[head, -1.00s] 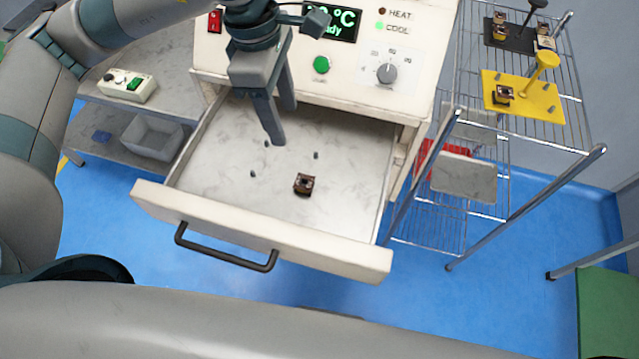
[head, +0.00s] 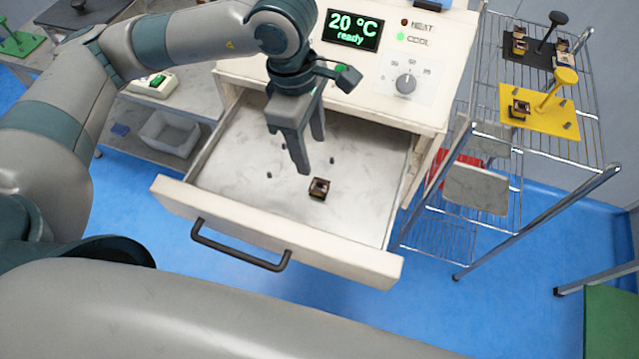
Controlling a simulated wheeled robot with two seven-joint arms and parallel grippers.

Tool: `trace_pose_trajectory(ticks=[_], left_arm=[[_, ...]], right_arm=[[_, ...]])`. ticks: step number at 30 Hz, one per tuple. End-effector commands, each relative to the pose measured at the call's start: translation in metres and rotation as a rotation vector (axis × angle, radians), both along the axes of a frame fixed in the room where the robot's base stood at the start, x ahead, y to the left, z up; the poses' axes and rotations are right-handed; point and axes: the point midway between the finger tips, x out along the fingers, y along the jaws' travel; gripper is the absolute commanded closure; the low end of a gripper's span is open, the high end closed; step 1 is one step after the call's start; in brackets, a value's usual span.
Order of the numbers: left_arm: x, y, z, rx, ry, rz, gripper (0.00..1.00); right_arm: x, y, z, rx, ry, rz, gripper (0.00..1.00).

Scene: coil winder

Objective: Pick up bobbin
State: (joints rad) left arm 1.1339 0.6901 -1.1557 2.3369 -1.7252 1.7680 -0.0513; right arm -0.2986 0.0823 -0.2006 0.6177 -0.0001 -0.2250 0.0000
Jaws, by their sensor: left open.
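A small dark brown and copper bobbin (head: 319,188) lies on the floor of the open drawer (head: 235,170), near its middle front. My left gripper (head: 312,157) hangs over the drawer with its fingers pointing down. Its two fingers are apart with nothing between them. In the picture the fingertips are just above and behind the bobbin, apart from it. My right gripper is not in view.
The drawer front with its dark handle (head: 240,246) sticks out from the white machine with a display (head: 352,30). A wire rack at right holds a yellow plate (head: 540,108) and a black plate (head: 536,50) with similar bobbins. A grey bin (head: 170,133) stands left.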

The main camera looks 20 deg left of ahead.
Motion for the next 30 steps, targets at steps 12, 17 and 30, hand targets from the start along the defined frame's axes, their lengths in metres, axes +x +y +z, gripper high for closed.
trace_pose_trajectory(ticks=[12, 17, 30], left_arm=[[-0.001, -0.008, -0.069, 0.001, 0.004, 0.001, 0.48], [-0.001, -0.010, -0.081, 0.000, 0.001, -0.001, 0.48], [0.000, -0.010, -0.085, 0.000, 0.000, 0.000, 0.48]], right_arm=[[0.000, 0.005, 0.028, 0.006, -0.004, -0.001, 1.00], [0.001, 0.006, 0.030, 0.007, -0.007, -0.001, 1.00], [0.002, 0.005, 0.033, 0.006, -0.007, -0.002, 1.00]])
